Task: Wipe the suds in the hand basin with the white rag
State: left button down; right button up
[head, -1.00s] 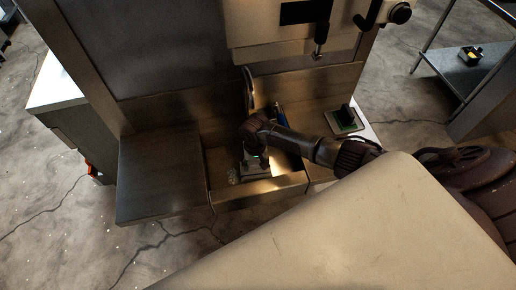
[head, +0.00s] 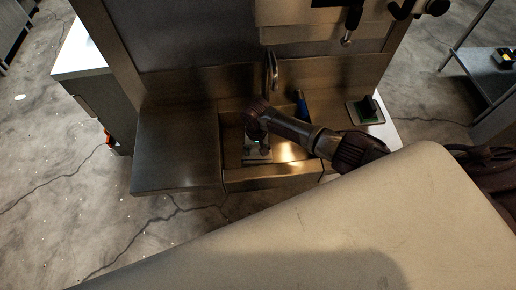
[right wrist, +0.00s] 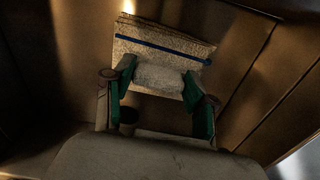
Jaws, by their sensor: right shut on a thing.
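The hand basin (head: 233,130) is a metal sink set in the counter in the head view. My right gripper (head: 257,146) reaches down into its left part. It is shut on the white rag (head: 262,157), which looks grey in the shadow. In the right wrist view the rag (right wrist: 150,35) is a speckled, pale cloth with a blue stripe. A bunched part sits between the green-padded fingers of the gripper (right wrist: 158,82), close to the basin floor. I cannot make out suds now; the rag and arm cover part of the floor. My left gripper is out of view.
A curved faucet (head: 272,68) stands behind the basin. A blue object (head: 301,104) is at the basin's back right. A tray with a dark green item (head: 368,108) lies to the right. Bare metal counter (head: 178,148) extends left.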

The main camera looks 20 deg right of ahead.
aim_at(244, 156)
jog(key=shift+w+a+f+b, duration=0.1)
jog(key=shift+w+a+b, duration=0.1)
jog(key=shift+a, duration=0.55)
jog(key=shift+w+a+b, duration=0.15)
jog(key=shift+a, duration=0.55)
jog(key=shift+w+a+f+b, duration=0.1)
jog(key=shift+w+a+b, duration=0.1)
jog(key=shift+a, duration=0.55)
jog(key=o, duration=0.7)
jog(key=shift+o, duration=0.8)
jog(key=shift+w, duration=0.1)
jog(key=shift+f+b, duration=0.3)
jog(key=shift+f, duration=0.2)
jog(key=shift+c, duration=0.5)
